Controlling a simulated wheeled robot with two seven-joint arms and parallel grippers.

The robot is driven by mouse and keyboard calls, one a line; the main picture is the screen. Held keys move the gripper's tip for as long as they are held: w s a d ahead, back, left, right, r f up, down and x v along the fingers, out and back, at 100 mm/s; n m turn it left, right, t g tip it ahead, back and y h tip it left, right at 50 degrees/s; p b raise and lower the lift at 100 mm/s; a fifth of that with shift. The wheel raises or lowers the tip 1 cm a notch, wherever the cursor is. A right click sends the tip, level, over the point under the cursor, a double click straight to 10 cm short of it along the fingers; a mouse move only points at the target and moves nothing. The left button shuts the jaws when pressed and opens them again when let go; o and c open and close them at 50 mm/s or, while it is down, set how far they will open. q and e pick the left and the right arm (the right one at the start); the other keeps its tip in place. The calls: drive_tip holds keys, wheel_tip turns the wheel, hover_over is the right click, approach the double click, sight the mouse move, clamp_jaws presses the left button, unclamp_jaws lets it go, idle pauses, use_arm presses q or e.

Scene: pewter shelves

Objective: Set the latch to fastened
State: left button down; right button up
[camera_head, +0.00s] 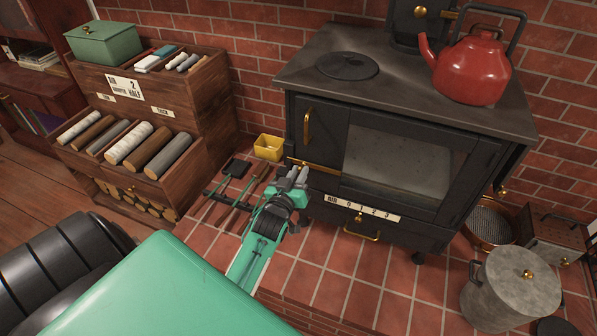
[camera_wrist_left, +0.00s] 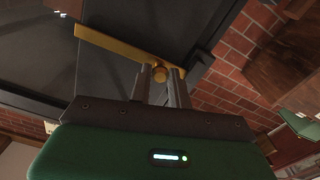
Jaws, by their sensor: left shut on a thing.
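The latch (camera_head: 322,168) is a flat brass bar at the lower left of the black stove (camera_head: 440,205), lying roughly level in the head view. In the left wrist view the brass bar (camera_wrist_left: 112,42) runs across the dark stove front, with a round brass knob (camera_wrist_left: 159,72) near one end. My left gripper (camera_head: 298,175) is at the bar's left end. Its two fingers (camera_wrist_left: 160,80) are closed around the knob in the left wrist view. The fingertips hide part of the bar's end. My right gripper is not in view.
A vertical brass handle (camera_head: 307,125) sits above the latch. A red kettle (camera_head: 470,70) stands on the stove. A yellow bin (camera_head: 268,147) and dark tools lie on the tiles beside my gripper. A wooden rack (camera_head: 215,90) stands left, a grey lidded pot (camera_head: 510,290) right.

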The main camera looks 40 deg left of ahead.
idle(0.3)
use_arm(q)
drive_tip(key=c, duration=1.6)
unclamp_jaws()
drive_tip(key=shift+f, duration=0.1)
drive_tip(key=o, duration=0.3)
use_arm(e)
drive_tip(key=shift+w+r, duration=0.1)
use_arm(q)
drive_tip(key=v, duration=1.3)
drive_tip(key=shift+s+b, duration=0.3)
drive_tip(key=shift+s, duration=0.1)
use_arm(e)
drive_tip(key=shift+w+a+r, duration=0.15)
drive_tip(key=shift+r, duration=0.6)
